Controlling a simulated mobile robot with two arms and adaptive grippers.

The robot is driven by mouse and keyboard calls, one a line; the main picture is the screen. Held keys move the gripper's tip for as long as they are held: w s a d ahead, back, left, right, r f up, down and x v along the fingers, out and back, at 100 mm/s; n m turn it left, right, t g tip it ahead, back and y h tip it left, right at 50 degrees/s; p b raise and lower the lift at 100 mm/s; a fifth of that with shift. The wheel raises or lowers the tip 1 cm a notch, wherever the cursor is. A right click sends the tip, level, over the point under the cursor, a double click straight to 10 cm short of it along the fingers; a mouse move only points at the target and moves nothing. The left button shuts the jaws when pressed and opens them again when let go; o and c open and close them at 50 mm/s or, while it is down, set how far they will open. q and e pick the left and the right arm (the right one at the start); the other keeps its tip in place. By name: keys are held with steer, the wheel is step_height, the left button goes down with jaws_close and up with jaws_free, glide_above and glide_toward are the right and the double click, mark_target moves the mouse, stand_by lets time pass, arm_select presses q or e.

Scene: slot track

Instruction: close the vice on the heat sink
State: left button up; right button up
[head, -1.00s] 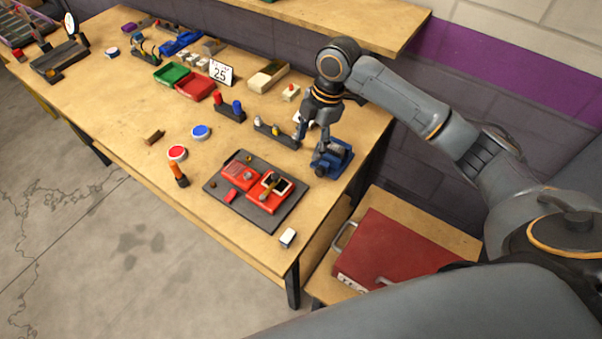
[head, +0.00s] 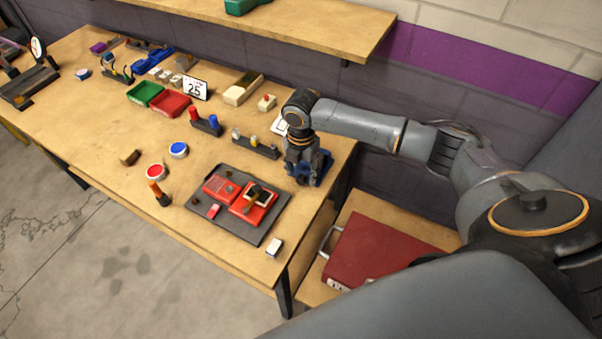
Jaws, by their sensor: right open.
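The blue vice (head: 325,168) stands near the right end of the workbench. My right gripper (head: 300,179) points down in front of its left part and hides much of it. The gripper is open. Its fingertips are small and dark here, and I cannot tell whether they touch the vice or its handle. I cannot make out the heat sink; the vice jaws are hidden behind my gripper and wrist. My left gripper is out of view.
A dark mat (head: 238,232) with red casings lies just left of the vice. A dark rack (head: 255,147) with small parts stands behind it to the left. A small white block (head: 274,247) lies near the front edge. A red case (head: 375,248) sits lower right.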

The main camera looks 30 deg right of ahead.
steer(key=shift+f, duration=0.95)
steer(key=shift+c, duration=0.2)
jaws_close()
